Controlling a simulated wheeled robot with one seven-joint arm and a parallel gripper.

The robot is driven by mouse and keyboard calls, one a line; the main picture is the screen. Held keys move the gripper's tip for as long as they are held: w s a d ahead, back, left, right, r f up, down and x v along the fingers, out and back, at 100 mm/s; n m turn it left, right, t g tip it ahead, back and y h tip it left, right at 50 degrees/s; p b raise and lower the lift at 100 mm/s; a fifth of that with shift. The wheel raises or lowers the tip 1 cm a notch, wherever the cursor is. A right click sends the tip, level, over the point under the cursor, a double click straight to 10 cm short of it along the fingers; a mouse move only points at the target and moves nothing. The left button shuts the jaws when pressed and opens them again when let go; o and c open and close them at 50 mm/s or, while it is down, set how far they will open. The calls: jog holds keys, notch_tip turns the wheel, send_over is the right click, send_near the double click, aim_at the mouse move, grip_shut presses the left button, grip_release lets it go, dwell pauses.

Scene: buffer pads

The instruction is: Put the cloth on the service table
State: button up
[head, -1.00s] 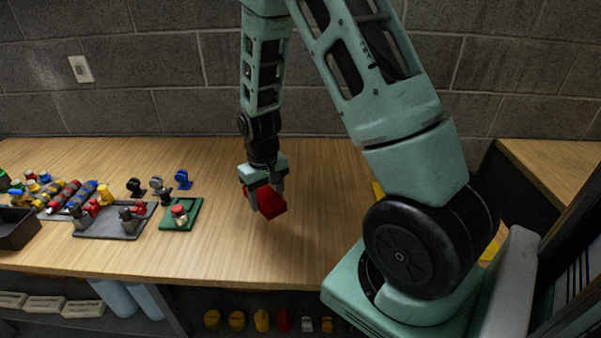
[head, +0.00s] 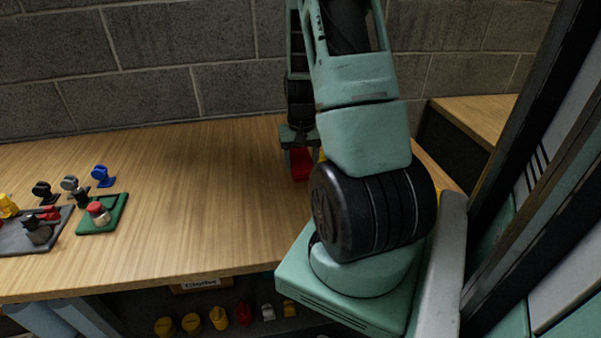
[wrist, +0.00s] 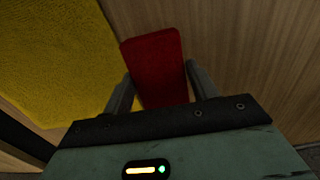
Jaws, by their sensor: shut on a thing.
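My gripper (head: 300,148) is shut on a red block-like item (head: 301,165), held over the right part of the wooden table. In the wrist view the red item (wrist: 155,65) sits between my two fingers (wrist: 158,78). A rough-textured yellow sheet (wrist: 60,55), which looks like cloth, lies flat to the left of the red item in that view. In the head view my arm hides most of it. A second wooden table (head: 480,120) stands at the back right; I cannot tell whether it is the service table.
The wooden table (head: 190,190) is clear in its middle. A green pad (head: 103,214) and a dark tray (head: 35,240) with small parts stand at the left. Several yellow and red items sit on a shelf (head: 245,325) below. A dark upright frame (head: 520,140) is at the right.

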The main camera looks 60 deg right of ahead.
aim_at(301, 163)
jog(key=shift+f, duration=2.1)
jog(key=shift+f, duration=0.15)
jog(key=o, duration=1.1)
jog(key=shift+c, duration=0.2)
notch_tip(301, 163, up, 12)
jog(key=shift+r, duration=0.15)
